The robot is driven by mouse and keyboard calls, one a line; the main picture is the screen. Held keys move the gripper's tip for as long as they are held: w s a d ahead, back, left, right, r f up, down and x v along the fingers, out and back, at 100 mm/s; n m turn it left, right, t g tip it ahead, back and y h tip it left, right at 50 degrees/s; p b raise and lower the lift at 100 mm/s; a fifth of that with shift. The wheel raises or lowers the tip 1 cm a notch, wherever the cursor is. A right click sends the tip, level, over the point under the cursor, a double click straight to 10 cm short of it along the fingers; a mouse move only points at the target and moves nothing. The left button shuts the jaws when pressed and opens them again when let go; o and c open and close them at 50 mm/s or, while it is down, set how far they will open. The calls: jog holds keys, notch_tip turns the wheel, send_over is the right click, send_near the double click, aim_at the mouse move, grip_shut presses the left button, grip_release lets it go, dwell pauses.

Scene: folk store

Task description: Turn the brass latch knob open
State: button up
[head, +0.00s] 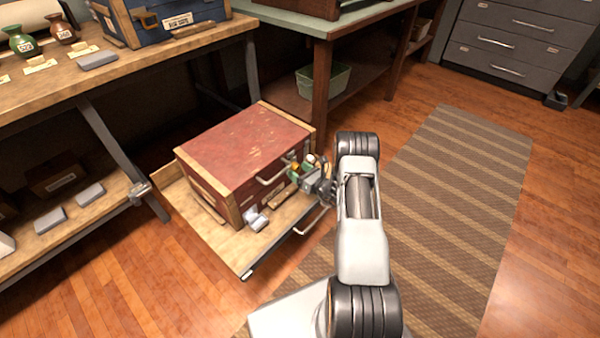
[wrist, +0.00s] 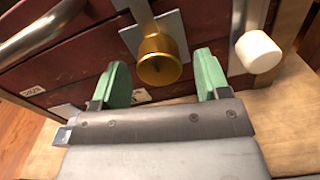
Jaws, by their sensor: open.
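The brass latch knob (wrist: 160,62) is a gold cylinder on a grey plate (wrist: 150,32) on the front of a dark red chest. In the wrist view my gripper (wrist: 163,75) is open, with one green finger on each side of the knob and a gap on both sides. The fingers point at the chest front. In the head view my gripper (head: 302,172) is at the right side of the red chest (head: 240,145), and the knob is mostly hidden there.
A metal bar handle (wrist: 40,32) lies left of the knob and a white cylindrical knob (wrist: 258,52) right of it. A workbench (head: 130,75) stands at left. The striped rug (head: 450,190) is clear.

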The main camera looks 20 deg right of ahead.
jog(key=c, duration=0.9)
jog(key=shift+m, duration=0.3)
jog(key=m, duration=0.4)
jog(key=shift+r+p, duration=0.1)
jog(key=shift+p, duration=0.25)
jog(key=m, duration=0.4)
jog(key=shift+p, duration=0.35)
jog(key=m, duration=0.4)
jog(key=shift+r+m+p, duration=0.1)
jog(key=shift+m+p, duration=0.3)
jog(key=m, duration=0.4)
jog(key=shift+m, duration=0.3)
